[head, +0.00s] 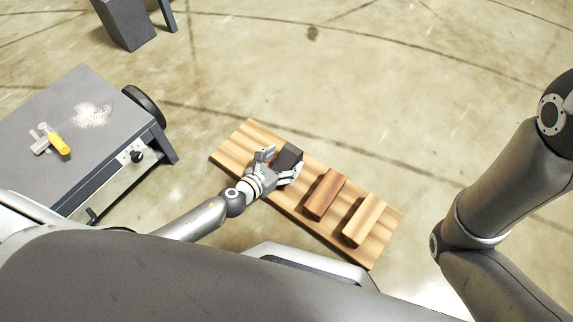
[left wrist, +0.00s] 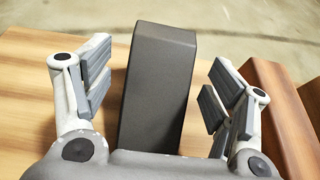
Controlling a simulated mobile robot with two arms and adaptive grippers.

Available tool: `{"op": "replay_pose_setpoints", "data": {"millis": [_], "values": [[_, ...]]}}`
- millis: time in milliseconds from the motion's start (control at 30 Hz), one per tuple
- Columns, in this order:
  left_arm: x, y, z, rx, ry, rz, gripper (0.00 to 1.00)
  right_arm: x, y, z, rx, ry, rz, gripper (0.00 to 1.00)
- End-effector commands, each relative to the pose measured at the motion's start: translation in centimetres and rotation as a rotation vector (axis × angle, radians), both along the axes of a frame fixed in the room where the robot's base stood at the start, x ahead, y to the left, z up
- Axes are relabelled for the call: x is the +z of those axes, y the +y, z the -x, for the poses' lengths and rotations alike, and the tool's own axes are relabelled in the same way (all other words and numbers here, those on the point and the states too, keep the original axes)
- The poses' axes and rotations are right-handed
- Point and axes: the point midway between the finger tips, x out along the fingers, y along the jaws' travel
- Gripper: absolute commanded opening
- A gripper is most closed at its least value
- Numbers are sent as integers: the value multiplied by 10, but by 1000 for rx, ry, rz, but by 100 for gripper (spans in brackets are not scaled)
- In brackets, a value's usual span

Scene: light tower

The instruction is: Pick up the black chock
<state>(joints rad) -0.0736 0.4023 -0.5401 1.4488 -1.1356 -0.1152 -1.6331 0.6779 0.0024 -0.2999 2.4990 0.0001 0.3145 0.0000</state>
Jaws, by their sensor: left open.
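The black chock (head: 287,154) lies on a wooden board (head: 233,151) at the board's left part. In the left wrist view the black chock (left wrist: 160,85) stands between the two open fingers, with a gap on each side. My left gripper (head: 277,163) is open around the chock and does not hold it; it also shows in the left wrist view (left wrist: 158,92). The chock's near end is hidden behind the gripper's palm. My right arm shows at the right edge, but its gripper is out of view.
A red-brown wooden block (head: 324,194) and a light wooden block (head: 363,220) lie on the board to the right of the chock. A grey workbench (head: 75,120) with a yellow-handled tool (head: 58,144) stands at left. The floor behind the board is clear.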

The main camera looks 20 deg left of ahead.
Motion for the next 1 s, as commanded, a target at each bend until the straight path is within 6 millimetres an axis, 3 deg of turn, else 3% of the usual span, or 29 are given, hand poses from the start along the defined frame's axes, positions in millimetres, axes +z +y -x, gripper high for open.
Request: {"op": "replay_pose_setpoints", "data": {"millis": [167, 433, 933, 1000], "values": [[-7, -5, -14, 0, -1, 0, 79, -2, 0, 4, -1, -11, 1, 40], [-6, -6, -16, 0, 0, 0, 79, -1, 0, 4, -2, -11, 2, 40], [-7, -6, -15, 0, 0, 0, 14, -1, 1, 5, 0, -12, 2, 40], [-5, -6, -16, 0, -3, 1, 14, -1, 1, 5, 0, -12, 2, 40]]}}
